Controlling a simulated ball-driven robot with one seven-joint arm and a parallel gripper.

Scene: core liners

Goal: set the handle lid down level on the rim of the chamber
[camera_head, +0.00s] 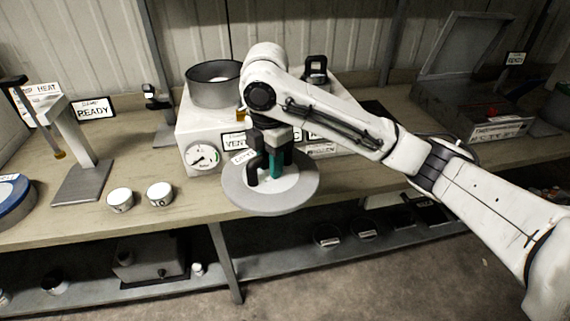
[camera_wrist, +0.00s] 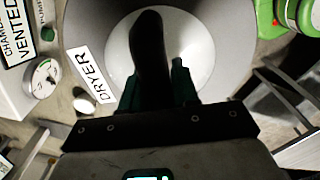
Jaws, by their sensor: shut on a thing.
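The handle lid is a wide, pale grey disc (camera_head: 296,197) with a lighter centre and an upright dark handle (camera_wrist: 151,55). My gripper (camera_head: 268,168) is shut on that handle, with its teal fingers (camera_wrist: 157,88) on either side of it. The lid hangs roughly level in front of the white unit, over the bench's front edge. A DRYER label shows on the lid in the wrist view. The chamber (camera_head: 213,98) is an open grey cylinder on top of the white unit, behind and left of my gripper. Its rim is bare. The chamber's right edge is close to my arm.
The white unit (camera_head: 188,132) carries a gauge (camera_head: 202,157) and a VENTED sign. Two small white tins (camera_head: 160,194) and a grey stand (camera_head: 82,183) are on the bench to the left. An open grey case (camera_head: 455,98) stands at the right. A lower shelf holds several things.

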